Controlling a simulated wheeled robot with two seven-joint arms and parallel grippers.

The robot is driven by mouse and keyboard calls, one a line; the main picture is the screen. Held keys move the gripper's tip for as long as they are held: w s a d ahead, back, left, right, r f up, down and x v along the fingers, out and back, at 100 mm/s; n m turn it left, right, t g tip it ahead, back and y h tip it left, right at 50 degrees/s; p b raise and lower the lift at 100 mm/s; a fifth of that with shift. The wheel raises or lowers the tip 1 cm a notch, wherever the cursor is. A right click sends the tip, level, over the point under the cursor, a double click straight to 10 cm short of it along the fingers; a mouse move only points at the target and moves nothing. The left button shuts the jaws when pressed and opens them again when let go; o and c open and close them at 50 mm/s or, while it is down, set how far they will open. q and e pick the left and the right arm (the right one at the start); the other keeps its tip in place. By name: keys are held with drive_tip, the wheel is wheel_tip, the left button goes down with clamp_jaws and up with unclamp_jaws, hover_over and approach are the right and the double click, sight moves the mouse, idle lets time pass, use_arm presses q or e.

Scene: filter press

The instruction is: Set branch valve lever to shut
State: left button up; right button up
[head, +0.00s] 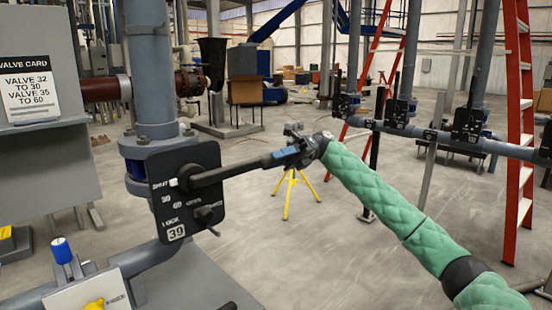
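The branch valve has a black plate (208,213) marked SHUT, 30, 60 and LOCK, with number 39 at its foot, on a grey vertical pipe. Its dark lever (228,171) runs from a hub at the plate's upper left out to the right, tilted slightly up. A white pointer mark (173,182) at the hub end sits close to the SHUT label. My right gripper (290,150) is at the lever's outer end, around its blue grip, and looks closed on it. The fingertips are small and partly hidden. My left gripper is not in view.
A valve card (29,95) on a grey cabinet reads valve 32 to 30, valve 35 to 60. A small panel with blue and yellow knobs (92,290) is at lower left. Other valves (468,128) line a pipe at right. A red ladder (518,150) stands there.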

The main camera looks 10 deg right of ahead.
drive_tip(key=shift+o, duration=0.9)
drive_tip(key=shift+w, duration=0.1)
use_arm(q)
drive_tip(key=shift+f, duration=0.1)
use_arm(e)
drive_tip(key=shift+w+d, duration=0.1)
drive_tip(key=shift+d, duration=0.05)
use_arm(q)
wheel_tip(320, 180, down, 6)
drive_tip(key=b, duration=0.1)
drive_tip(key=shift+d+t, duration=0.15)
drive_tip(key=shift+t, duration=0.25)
use_arm(e)
drive_tip(key=v, duration=0.7)
drive_tip(key=shift+w+d, duration=0.15)
drive_tip(key=shift+d, duration=0.05)
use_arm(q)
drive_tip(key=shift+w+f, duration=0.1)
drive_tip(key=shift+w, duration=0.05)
